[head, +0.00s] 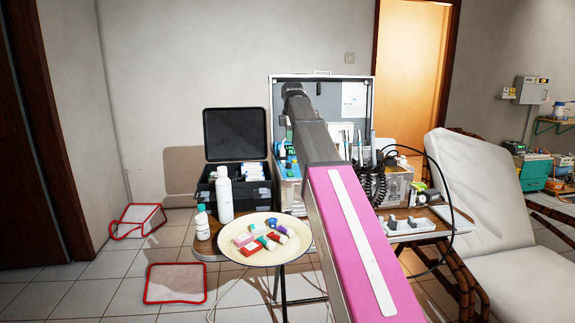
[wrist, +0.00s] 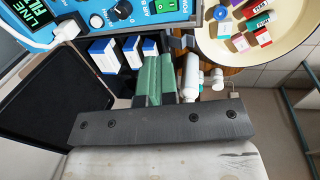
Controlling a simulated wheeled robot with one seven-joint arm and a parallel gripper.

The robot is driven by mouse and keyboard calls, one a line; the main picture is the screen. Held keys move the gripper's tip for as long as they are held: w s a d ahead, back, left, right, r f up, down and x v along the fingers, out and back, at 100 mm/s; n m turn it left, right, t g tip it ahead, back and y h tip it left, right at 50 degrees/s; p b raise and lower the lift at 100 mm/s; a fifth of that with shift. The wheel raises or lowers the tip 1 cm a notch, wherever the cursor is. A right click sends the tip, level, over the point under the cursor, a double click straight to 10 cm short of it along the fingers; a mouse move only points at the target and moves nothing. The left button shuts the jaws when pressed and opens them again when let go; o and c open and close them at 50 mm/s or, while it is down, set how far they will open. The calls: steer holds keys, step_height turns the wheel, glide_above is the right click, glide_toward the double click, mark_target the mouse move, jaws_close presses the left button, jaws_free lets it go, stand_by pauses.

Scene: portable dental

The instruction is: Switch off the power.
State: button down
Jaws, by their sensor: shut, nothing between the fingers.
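The blue control panel (wrist: 112,22) of the dental unit fills the top of the wrist view, turned sideways. It has a lit screen (wrist: 27,14), a black knob (wrist: 122,11) and a green power switch (wrist: 168,5) at the picture's upper edge. The switch is partly cut off, so I cannot tell its position. My gripper (wrist: 158,58) is shut and empty, its green-padded fingers pointing toward the panel, apart from the switch in the picture. In the head view the panel (head: 291,166) shows left of my arm; my arm hides much of the unit and I cannot make out the fingers.
A cream tray (head: 234,259) with several small coloured items stands in front, beside a white bottle (head: 225,197). An open black case (head: 236,133) stands left. A black cable (head: 440,170) loops at right beside a white reclining chair (head: 482,190).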

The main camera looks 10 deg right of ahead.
mark_target(290, 173)
stand_by(0.4)
steer(key=f, duration=0.4)
steer(key=w+f, duration=0.1)
steer(key=f, duration=0.3)
steer(key=w+f, duration=0.1)
steer(key=f, duration=0.3)
steer(key=shift+w+f, duration=0.2)
steer(key=shift+f, duration=0.65)
steer(key=shift+f, duration=0.1)
